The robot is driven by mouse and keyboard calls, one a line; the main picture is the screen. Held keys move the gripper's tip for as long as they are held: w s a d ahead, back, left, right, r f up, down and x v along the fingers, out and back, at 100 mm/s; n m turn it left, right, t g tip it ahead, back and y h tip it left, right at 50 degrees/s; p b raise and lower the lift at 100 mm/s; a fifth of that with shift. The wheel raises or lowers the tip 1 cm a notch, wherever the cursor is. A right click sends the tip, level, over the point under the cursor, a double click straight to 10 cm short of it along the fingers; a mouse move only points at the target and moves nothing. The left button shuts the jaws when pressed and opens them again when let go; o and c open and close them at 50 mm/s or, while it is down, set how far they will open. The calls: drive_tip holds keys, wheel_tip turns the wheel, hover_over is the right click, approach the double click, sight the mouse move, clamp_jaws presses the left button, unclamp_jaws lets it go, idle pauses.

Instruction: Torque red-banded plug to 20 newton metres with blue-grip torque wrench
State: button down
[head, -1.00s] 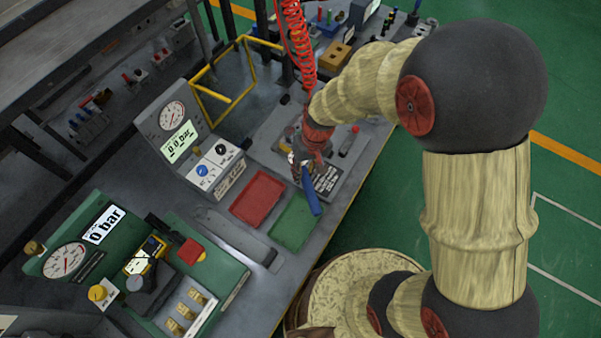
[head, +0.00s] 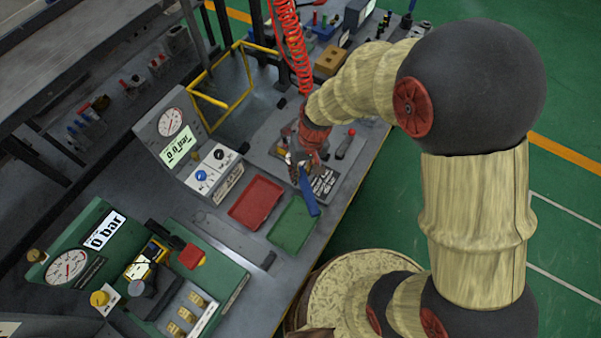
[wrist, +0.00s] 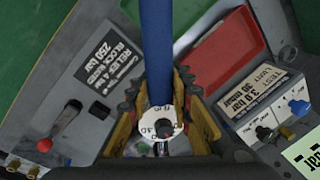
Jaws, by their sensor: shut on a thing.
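The blue-grip torque wrench (head: 309,191) is in my gripper (head: 306,163). In the head view its blue grip slants down and right over the block's label plate. In the wrist view the blue grip (wrist: 157,45) runs up from a white numbered dial (wrist: 161,122) between my gripper's yellow-and-black fingers (wrist: 162,128), which are shut on the wrench. The relief block fixture (wrist: 100,75), labelled 250 bar, lies around and below my gripper. The red-banded plug cannot be made out; the gripper and wrench head cover that area.
A red tray (head: 256,202) and a green tray (head: 293,227) lie beside the fixture. A test unit with gauge (head: 170,122) and a green gauge unit (head: 68,267) stand left. A red-knobbed lever (head: 347,142) is close right of my gripper. A red coiled hose (head: 291,50) hangs behind.

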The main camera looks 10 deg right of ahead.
drive_tip(key=shift+r+p, duration=2.05)
drive_tip(key=shift+r, duration=1.05)
drive_tip(key=shift+f, duration=0.1)
